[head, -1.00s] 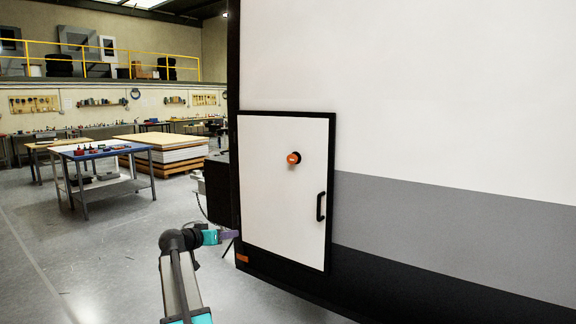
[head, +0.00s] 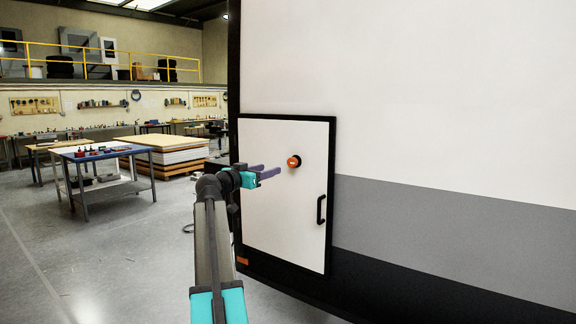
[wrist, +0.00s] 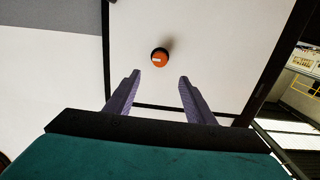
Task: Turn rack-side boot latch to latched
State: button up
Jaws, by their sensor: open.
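The boot latch is a round orange knob (head: 294,161) with a dark base and a pale mark on its face, on the white boot door (head: 275,220). In the wrist view the orange knob (wrist: 159,58) lies beyond the fingertips, roughly midway between them. My gripper (head: 269,172) is open and empty, a little left of the knob in the head view. In the wrist view its two purple fingers (wrist: 158,77) are spread apart and do not touch the knob. Nothing hides the knob.
A black handle (head: 321,209) is on the right side of the boot door. A black frame surrounds the door in the caravan's white and grey wall (head: 450,225). A blue-topped workbench (head: 100,152) and stacked boards (head: 168,150) stand at the left. The floor between is mostly clear.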

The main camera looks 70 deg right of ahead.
aim_at(291, 163)
jog(key=shift+d, duration=0.1)
jog(key=p+x, duration=0.4)
jog(key=x, duration=0.8)
jog(key=shift+d, duration=0.1)
jog(key=shift+s+d+p, duration=0.25)
jog(key=shift+d+p, duration=0.1)
jog(key=shift+d, duration=0.35)
jog(key=c, duration=0.9)
jog(key=shift+s+a, duration=0.1)
jog(key=shift+a, duration=0.15)
jog(key=shift+c, duration=0.8)
jog(key=shift+d, duration=0.15)
